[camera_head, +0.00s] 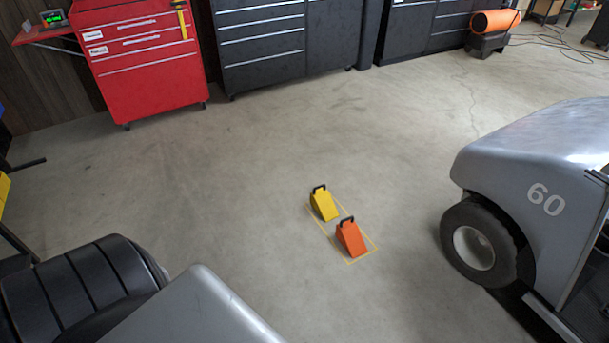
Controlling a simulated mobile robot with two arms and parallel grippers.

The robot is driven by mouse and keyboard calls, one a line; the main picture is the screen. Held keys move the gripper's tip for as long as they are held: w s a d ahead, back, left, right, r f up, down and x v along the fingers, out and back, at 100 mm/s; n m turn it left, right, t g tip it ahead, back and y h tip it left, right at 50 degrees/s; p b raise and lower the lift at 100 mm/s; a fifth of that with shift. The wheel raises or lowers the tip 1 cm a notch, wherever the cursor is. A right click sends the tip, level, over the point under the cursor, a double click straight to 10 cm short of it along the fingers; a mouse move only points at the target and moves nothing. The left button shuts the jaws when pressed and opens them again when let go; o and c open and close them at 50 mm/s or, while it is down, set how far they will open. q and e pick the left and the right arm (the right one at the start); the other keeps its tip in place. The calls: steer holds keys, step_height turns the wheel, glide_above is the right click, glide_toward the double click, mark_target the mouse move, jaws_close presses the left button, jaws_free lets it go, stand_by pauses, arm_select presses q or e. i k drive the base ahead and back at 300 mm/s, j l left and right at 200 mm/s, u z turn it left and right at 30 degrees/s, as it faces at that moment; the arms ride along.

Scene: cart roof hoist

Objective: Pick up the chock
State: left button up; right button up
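Two wedge-shaped chocks with black handles stand on the concrete floor, inside a yellow outlined rectangle (359,259). The yellow chock (324,206) is the farther one, and the orange chock (351,240) is nearer and slightly to the right. They stand close together, with their handles up. Neither of my grippers shows in the head view, so I cannot tell their state.
A grey cart (535,165) marked 60 stands at the right, its front wheel (476,247) right of the chocks. A black ribbed, seat-like object (75,285) and a grey panel (200,310) fill the lower left. A red tool cabinet (145,65) and dark cabinets (265,45) stand behind open floor.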

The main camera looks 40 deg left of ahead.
mark_target(348, 233)
steer(key=u, duration=0.85)
steer(key=i+l+u, duration=0.1)
steer(key=i, duration=0.85)
